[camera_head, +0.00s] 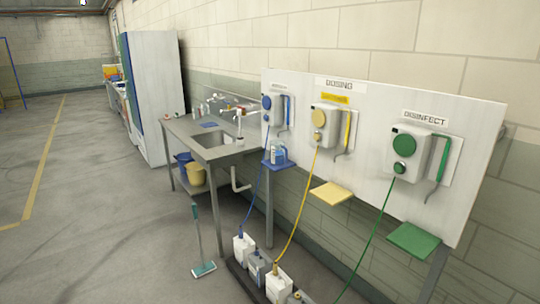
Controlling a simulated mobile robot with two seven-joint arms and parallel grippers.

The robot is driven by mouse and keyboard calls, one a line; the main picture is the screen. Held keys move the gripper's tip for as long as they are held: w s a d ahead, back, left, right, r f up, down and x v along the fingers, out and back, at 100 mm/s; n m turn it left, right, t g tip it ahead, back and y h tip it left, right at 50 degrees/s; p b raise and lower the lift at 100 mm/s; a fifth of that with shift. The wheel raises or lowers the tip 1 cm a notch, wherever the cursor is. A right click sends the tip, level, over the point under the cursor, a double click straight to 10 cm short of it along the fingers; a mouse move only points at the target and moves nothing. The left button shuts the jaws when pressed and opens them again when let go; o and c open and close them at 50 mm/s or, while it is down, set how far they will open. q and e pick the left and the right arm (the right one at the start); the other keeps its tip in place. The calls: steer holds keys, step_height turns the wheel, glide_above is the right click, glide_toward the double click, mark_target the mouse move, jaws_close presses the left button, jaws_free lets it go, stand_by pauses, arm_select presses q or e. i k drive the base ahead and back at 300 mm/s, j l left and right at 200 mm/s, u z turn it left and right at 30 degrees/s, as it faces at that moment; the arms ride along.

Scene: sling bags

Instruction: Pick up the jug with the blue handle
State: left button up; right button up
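A small clear or pale jug-like container with blue on it (280,154) stands on the small blue shelf (272,166) below the blue dispenser. It is too small to tell its handle clearly. Neither of my grippers is in view.
The white dosing board (365,112) carries blue, yellow and green dispensers. Yellow (331,193) and green (413,239) shelves jut out below. Several containers stand in a dark floor tray (240,277). A steel sink table (207,148) and squeegee (203,270) stand left. Floor further left is clear.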

mark_target(278, 152)
steer(key=i+j, duration=0.15)
steer(key=j, duration=0.2)
steer(key=i+j, duration=0.15)
steer(key=j, duration=0.2)
steer(key=i+j, duration=0.15)
steer(key=j, duration=0.15)
steer(key=i+j, duration=0.2)
steer(key=i, duration=0.25)
steer(key=i+j, duration=0.2)
steer(key=i, duration=0.2)
steer(key=i+j+z, duration=0.1)
steer(key=i, duration=0.35)
steer(key=j, duration=0.1)
